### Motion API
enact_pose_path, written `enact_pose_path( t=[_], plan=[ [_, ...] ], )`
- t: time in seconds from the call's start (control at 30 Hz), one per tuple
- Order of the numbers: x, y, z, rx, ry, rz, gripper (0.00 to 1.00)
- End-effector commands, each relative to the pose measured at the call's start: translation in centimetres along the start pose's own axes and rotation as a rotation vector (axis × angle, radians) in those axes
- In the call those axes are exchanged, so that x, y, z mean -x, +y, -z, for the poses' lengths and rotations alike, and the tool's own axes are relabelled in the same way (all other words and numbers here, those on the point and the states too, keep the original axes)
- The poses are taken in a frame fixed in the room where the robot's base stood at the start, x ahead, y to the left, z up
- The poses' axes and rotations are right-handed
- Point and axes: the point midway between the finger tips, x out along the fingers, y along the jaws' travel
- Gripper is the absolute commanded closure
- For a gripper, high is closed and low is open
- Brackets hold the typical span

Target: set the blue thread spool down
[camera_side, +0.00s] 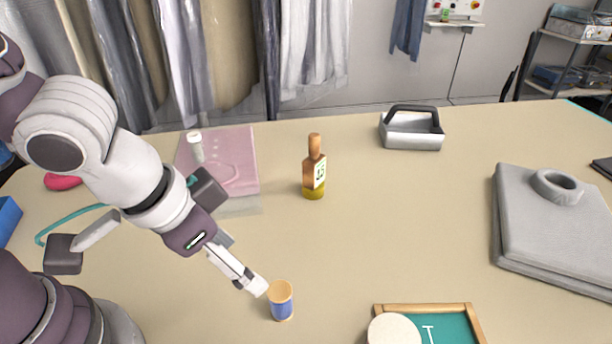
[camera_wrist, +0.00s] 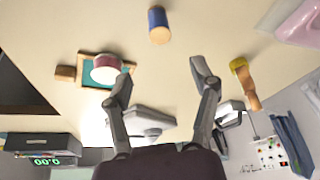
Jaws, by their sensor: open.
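The blue thread spool (camera_side: 281,304) stands upright on the beige table near the front, with its tan top showing. In the wrist view the blue spool (camera_wrist: 158,28) is at the top centre, beyond my fingertips and not between them. My gripper (camera_side: 258,286) is just left of the spool in the side view. The wrist view shows my gripper (camera_wrist: 164,82) with its two fingers spread apart and nothing between them. Whether a finger touches the spool I cannot tell.
A wood-framed teal board (camera_side: 455,327) with a round white-topped thing (camera_side: 394,330) lies right of the spool. The table's middle is clear.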

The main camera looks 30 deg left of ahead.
Motion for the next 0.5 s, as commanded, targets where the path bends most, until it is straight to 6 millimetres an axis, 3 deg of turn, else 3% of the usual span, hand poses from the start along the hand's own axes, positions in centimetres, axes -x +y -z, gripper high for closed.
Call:
enact_pose_path(
  t=[0.07, 0.17, 0.27, 0.4, 0.5],
  plan=[
    [0.6, -0.1, 0.1, 0.004, 0.002, 0.0, 0.4],
    [1.6, -1.9, 0.5, 0.052, 0.01, 0.008, 0.4],
    [3.5, -5.7, 0.7, 0.141, 0.029, 0.029, 0.4],
    [6.4, -10.4, -0.5, 0.24, 0.07, 0.078, 0.4],
    [7.9, -12.3, -1.8, 0.276, 0.091, 0.116, 0.4]
  ],
)
